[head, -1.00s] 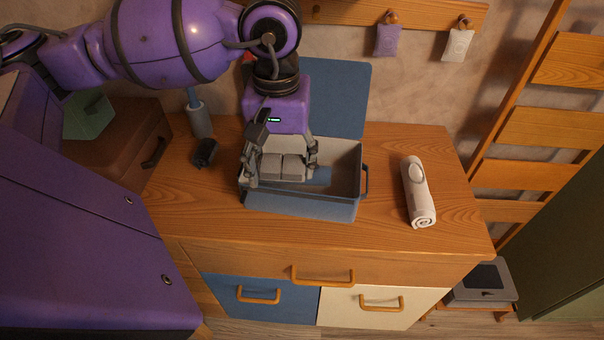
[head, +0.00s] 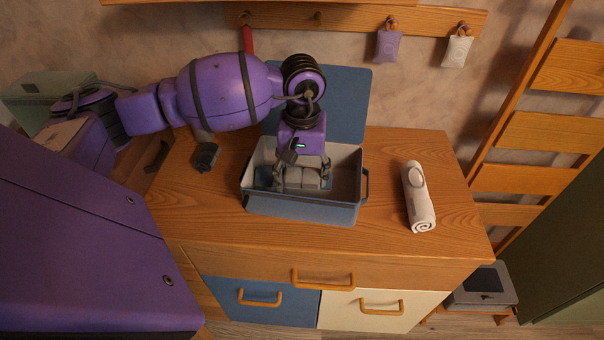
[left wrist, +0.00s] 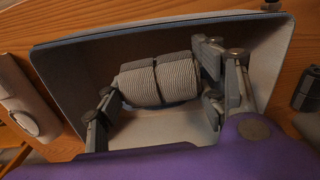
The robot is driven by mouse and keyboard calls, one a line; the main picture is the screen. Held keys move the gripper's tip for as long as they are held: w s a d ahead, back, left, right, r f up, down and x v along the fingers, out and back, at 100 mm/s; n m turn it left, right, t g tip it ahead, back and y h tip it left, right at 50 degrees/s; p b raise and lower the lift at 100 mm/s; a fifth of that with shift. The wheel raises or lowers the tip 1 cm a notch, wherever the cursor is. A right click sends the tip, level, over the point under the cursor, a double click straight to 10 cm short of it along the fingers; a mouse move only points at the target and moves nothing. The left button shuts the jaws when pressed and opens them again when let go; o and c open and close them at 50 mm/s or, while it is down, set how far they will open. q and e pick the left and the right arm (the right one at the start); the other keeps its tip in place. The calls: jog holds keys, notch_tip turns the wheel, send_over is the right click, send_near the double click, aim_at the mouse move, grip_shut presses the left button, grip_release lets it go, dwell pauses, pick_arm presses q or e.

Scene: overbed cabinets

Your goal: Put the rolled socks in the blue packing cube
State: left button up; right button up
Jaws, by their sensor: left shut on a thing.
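The rolled socks (head: 302,178) are a grey ribbed bundle; they also show in the left wrist view (left wrist: 158,80). My left gripper (head: 301,182) is shut on them, one finger on each side, low inside an open blue-grey case (head: 300,209). A blue piece (head: 264,178), apparently the blue packing cube, shows in the case beside and below the socks. The socks and fingers hide most of it. I cannot tell whether the socks touch it. My right gripper is not in view.
The case's raised lid (head: 340,90) stands behind it. A rolled white towel (head: 418,195) lies to the right on the wooden dresser top (head: 400,145). A small dark object (head: 205,158) lies to the left. Pegs with two sachets hang on the wall behind.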

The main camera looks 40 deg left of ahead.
pick_arm(q)
jog(key=shift+f+b, duration=0.55)
jog(key=shift+f, duration=0.05)
jog(key=o, duration=1.1)
jog(key=shift+r, duration=0.15)
